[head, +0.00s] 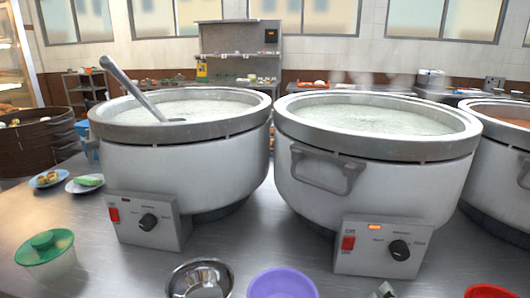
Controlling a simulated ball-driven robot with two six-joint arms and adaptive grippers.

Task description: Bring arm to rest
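Neither of my grippers can be made out in the head view. A small grey metallic piece (384,291) is cut off by the bottom edge, and I cannot tell what it is. The left stockpot (185,170) stands on the steel counter with pale congee in it. A metal ladle (135,88) leans in it, its handle sticking up to the upper left. The middle stockpot (375,185) also holds pale congee and gives off steam. Both have a front control box with a red switch and a black knob; the middle one's light glows orange.
A third pot (500,170) with reddish contents is cut off at the right. At the front are a green-lidded container (45,247), steel bowl (200,277), purple bowl (282,284) and red bowl (488,291). Small plates (84,186) lie at the left. Bare counter (85,225) shows between.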

